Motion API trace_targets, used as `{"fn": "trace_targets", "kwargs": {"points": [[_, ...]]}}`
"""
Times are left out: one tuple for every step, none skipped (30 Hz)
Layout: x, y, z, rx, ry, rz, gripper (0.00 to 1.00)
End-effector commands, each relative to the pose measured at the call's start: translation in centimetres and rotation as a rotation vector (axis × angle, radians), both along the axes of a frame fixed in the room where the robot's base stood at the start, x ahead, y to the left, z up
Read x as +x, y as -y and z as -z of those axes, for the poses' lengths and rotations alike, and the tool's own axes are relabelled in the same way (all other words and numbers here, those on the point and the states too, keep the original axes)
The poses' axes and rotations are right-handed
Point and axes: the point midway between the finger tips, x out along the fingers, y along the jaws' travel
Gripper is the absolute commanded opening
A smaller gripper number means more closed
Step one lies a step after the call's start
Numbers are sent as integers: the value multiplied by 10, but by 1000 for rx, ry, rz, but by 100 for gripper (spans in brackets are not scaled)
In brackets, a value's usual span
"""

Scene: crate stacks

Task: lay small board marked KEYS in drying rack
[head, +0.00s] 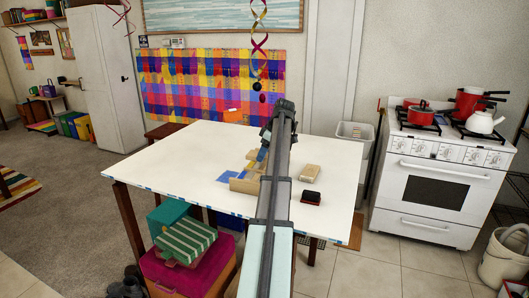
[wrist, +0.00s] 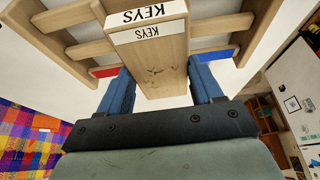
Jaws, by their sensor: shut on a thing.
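In the wrist view the small wooden board (wrist: 158,68) sits between the two blue fingers of my gripper (wrist: 162,84), which is shut on it. The wooden drying rack (wrist: 85,16) spreads around the board's far end, with bars to both sides. I cannot tell whether board and rack touch. In the head view the rack (head: 243,186) is on the white table, partly hidden by my arm.
On the white table (head: 180,160), a light wooden block (head: 310,173) and a dark red-and-black block (head: 311,198) lie right of my arm. A blue patch (head: 228,176) lies left of the rack. The table's left side is clear. A stove (head: 425,185) stands to the right.

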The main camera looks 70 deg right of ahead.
Motion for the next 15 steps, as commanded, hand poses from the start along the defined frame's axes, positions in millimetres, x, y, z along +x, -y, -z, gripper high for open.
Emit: {"fn": "trace_targets", "kwargs": {"points": [[7,2,14,5,12,-11,33],[7,2,14,5,12,-11,33],[7,2,14,5,12,-11,33],[7,3,15,4,12,-12,33],[7,3,15,4,12,-12,33],[8,3,16,4,12,-12,33],[8,3,16,4,12,-12,33],[8,3,16,4,12,-12,33],[9,4,17,4,12,-12,33],[9,4,17,4,12,-12,33],[9,4,18,4,12,-12,33],[9,5,18,4,12,-12,33],[10,5,19,4,12,-12,33],[10,5,19,5,11,-13,33],[10,5,20,5,12,-13,33]]}}
